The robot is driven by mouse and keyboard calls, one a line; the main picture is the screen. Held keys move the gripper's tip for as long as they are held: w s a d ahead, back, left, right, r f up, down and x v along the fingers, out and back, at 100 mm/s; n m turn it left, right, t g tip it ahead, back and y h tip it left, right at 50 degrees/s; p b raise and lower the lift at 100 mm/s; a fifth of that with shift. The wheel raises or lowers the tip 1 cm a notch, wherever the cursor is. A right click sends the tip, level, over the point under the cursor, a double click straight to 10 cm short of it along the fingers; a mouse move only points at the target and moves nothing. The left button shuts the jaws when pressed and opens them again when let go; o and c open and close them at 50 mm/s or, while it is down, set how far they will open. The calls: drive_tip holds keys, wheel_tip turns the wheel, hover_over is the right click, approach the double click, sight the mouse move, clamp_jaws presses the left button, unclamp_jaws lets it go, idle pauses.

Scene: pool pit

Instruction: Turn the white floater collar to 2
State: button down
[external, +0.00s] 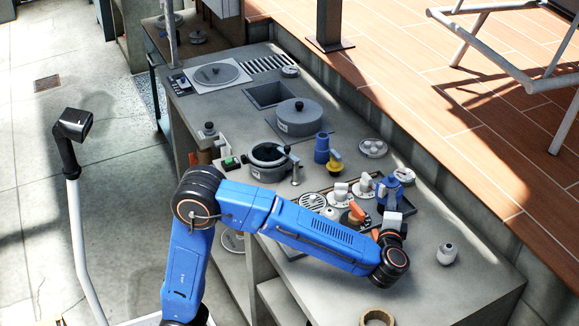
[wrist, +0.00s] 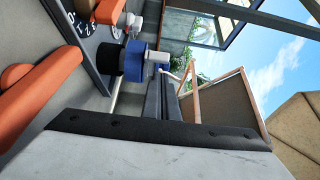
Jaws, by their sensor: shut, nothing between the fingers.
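A small white, rounded canister (external: 447,254) with a dark top opening stands alone on the right of the counter. It looks like the floater, but its collar and any numbers are too small to read. My gripper (wrist: 164,92) is shut and empty in the wrist view, its dark fingers together. In the external view my wrist is left of the canister and apart from it, and the fingers are hard to make out. The canister cannot be made out in the wrist view.
A blue fitting (external: 391,192) stands behind my wrist; a blue-and-black fitting (wrist: 135,62) is close to my fingers. White-handled valves (external: 341,191) and an orange handle (external: 356,212) crowd the left. A tan ring (external: 376,317) lies in front. The counter around the canister is clear.

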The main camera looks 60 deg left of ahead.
drive_tip(key=v, duration=1)
drive_tip(key=shift+s, duration=0.4)
drive_tip(key=shift+s+d+r, duration=0.1)
drive_tip(key=shift+d+r, duration=0.05)
drive_tip(key=shift+r, duration=0.05)
wheel_tip(320, 180, up, 15)
drive_tip(key=a+f+n+g+h, duration=0.3)
drive_tip(key=a+f+g+h, duration=0.15)
drive_tip(key=a, duration=0.55)
drive_tip(key=a+f+n+g+h, duration=0.3)
drive_tip(key=a+f+h, duration=0.25)
drive_tip(key=a, duration=0.55)
wheel_tip(320, 180, up, 10)
drive_tip(key=s+a+n+t+h, duration=0.2)
drive_tip(key=n+t+h, duration=0.15)
drive_tip(key=h, duration=0.45)
drive_tip(key=w+d+f, duration=0.3)
drive_tip(key=f, duration=0.3)
drive_tip(key=w+d+f+n, duration=0.1)
drive_tip(key=w+d+f, duration=0.2)
drive_tip(key=f, duration=0.4)
drive_tip(key=shift+w, duration=0.35)
